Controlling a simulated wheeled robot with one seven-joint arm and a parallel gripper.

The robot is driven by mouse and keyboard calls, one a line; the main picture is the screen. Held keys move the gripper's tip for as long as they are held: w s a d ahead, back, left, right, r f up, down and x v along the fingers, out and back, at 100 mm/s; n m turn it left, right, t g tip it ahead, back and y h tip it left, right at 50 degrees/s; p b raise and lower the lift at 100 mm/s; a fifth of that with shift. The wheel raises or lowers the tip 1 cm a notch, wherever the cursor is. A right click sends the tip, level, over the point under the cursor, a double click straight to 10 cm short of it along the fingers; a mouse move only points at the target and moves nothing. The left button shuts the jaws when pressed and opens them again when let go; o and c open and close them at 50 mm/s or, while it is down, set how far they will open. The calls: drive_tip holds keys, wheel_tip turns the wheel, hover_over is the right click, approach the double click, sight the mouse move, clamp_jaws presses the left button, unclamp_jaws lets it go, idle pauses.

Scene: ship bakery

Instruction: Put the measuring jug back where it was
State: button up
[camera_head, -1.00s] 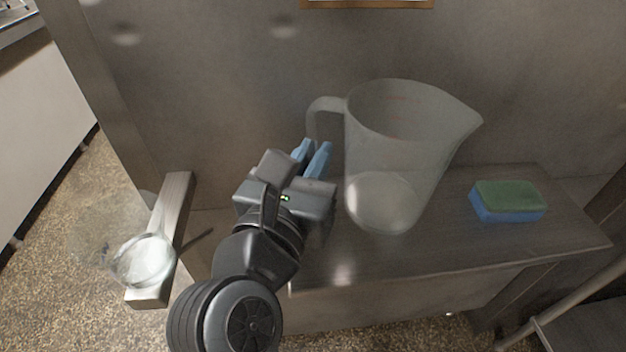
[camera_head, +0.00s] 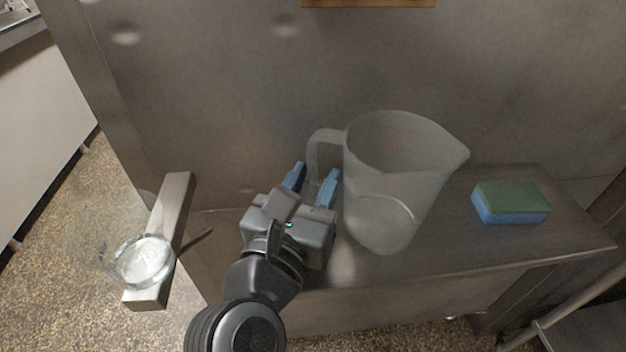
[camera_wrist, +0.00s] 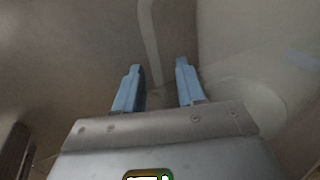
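The measuring jug (camera_head: 392,185) is translucent and stands upright on the steel shelf (camera_head: 475,250), its spout to the right and its handle (camera_head: 318,152) to the left. My gripper (camera_head: 313,178) is at the handle side of the jug, with its blue fingers apart. In the wrist view my gripper (camera_wrist: 157,80) shows clear space between the fingers. The pale handle strip (camera_wrist: 150,45) runs down just beyond and between the fingertips, and the jug body (camera_wrist: 240,70) fills the right side. I see no finger closed on the handle.
A green and blue sponge (camera_head: 510,203) lies on the shelf right of the jug. A glass container (camera_head: 142,258) is at a metal bar (camera_head: 172,215) on the left. A steel wall (camera_head: 230,90) stands close behind. Bare shelf lies between jug and sponge.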

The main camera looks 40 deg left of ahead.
drive_tip(key=shift+r, duration=0.1)
drive_tip(key=v, duration=1.2)
drive_tip(key=shift+b, duration=0.45)
drive_tip(key=w+d+f+n+t+h, duration=0.1)
drive_tip(key=w+d+n+t+h, duration=0.3)
drive_tip(key=d, duration=0.9)
drive_tip(key=s+d+f+n+t+h, duration=0.15)
drive_tip(key=d+n, duration=0.35)
drive_tip(key=d, duration=0.8)
drive_tip(key=s+d+f+n+g+h, duration=0.1)
drive_tip(key=s+d+f+n+g, duration=0.2)
drive_tip(key=s+d+n, duration=0.4)
drive_tip(key=s+d+f+n+g+h, duration=0.1)
drive_tip(key=s+d+f+n+g, duration=0.3)
drive_tip(key=s+d+n, duration=0.3)
drive_tip(key=s+n, duration=0.3)
drive_tip(key=n, duration=0.4)
drive_tip(key=shift+d+n, duration=0.3)
